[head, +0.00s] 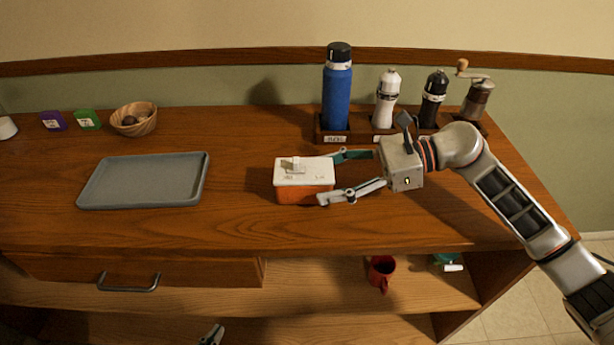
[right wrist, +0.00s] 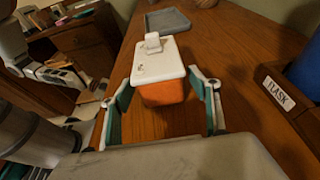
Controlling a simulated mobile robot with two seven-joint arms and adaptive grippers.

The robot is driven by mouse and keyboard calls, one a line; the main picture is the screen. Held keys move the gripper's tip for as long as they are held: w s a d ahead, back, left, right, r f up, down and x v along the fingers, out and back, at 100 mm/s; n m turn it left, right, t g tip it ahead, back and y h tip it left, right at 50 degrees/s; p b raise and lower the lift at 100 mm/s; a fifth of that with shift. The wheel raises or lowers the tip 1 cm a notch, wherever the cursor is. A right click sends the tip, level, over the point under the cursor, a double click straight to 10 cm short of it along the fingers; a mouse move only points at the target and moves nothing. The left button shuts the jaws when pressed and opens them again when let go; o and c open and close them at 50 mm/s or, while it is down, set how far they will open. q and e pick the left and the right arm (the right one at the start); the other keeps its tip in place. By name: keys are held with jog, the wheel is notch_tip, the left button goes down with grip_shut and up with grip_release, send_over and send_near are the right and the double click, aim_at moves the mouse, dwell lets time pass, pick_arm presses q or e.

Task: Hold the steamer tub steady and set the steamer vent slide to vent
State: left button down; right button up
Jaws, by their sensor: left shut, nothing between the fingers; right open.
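The steamer tub (head: 305,197) is an orange box with a white lid, upright on the wooden counter; it also shows in the right wrist view (right wrist: 163,93). The vent slide (head: 293,164) is a small raised white block on the lid, also in the right wrist view (right wrist: 152,42). It sits left of the lid's middle in the head view; its setting marks are too small to read. My right gripper (head: 328,177) is open, its fingers on either side of the tub's right end, with gaps visible in the wrist view. My left gripper (head: 212,335) is shut and empty, low at the bottom edge.
A grey tray (head: 143,202) lies left of the tub. Behind stands a rack with a blue flask (head: 337,88), shakers and a grinder (head: 476,98). A wooden bowl (head: 134,119) is back left. A red mug (head: 381,272) stands on the shelf below. Counter around the tub is clear.

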aim_at(310, 182)
jog(key=shift+b+x, duration=0.35)
jog(key=shift+x, duration=1.7)
